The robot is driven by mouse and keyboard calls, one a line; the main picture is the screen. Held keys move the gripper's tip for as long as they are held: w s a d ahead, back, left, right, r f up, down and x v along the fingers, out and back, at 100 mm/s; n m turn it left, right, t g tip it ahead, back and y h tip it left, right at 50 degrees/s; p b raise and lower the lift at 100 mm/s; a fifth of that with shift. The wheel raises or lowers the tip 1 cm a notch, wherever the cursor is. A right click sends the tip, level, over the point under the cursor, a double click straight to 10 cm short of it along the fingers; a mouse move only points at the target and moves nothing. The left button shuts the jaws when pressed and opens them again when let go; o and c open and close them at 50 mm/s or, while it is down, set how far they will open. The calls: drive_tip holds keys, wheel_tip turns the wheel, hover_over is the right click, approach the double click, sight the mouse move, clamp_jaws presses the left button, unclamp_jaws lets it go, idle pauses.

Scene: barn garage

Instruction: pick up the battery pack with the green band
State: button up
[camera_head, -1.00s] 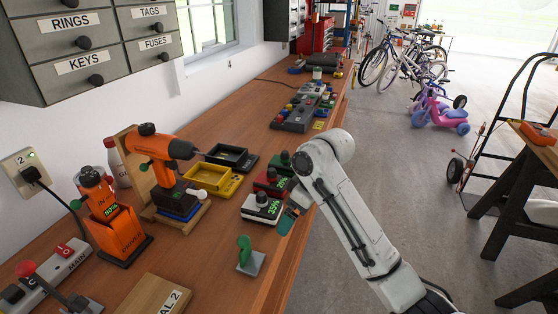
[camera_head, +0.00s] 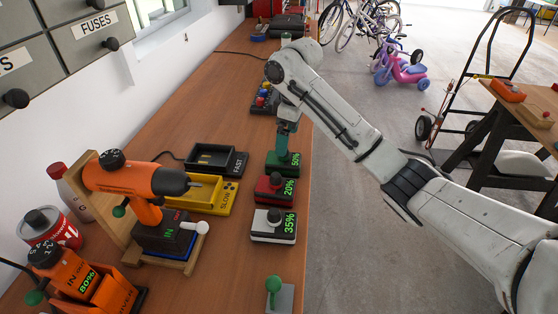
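The battery pack with the green band (camera_head: 284,167) stands on the workbench, farthest back in a row of three, and its display reads 50%. My gripper (camera_head: 284,146) points down right at the top of this pack and hides part of it. I cannot tell whether its fingers touch or close around the pack's top. The red-banded pack (camera_head: 274,189) reads 20% and stands just in front. The white-banded pack (camera_head: 273,226) reads 35% and is nearest in the row.
Left of the packs are a black FAST charger (camera_head: 217,161) and a yellow SLOW charger (camera_head: 215,196). An orange drill (camera_head: 135,180) stands on a wooden stand. A green-handled lever (camera_head: 275,290) is at the near edge.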

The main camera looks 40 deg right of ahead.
sight(284, 159)
drive_tip(key=f, duration=0.2)
drive_tip(key=shift+w+f, duration=0.2)
drive_tip(key=shift+f, duration=0.15)
drive_tip(key=shift+w+a+f+p, duration=0.1)
drive_tip(key=shift+f+p, duration=0.15)
drive_tip(key=shift+f, duration=0.65)
drive_tip(key=shift+s+a+f+p, duration=0.15)
drive_tip(key=shift+f+p, duration=0.15)
drive_tip(key=shift+f, duration=0.6)
drive_tip(key=shift+w+a+f+p, duration=0.15)
drive_tip(key=shift+f+p, duration=0.1)
drive_tip(key=shift+f, duration=0.65)
drive_tip(key=shift+c, duration=0.3)
drive_tip(key=c, duration=1.2)
drive_tip(key=shift+c, duration=0.2)
drive_tip(key=shift+r, duration=0.15)
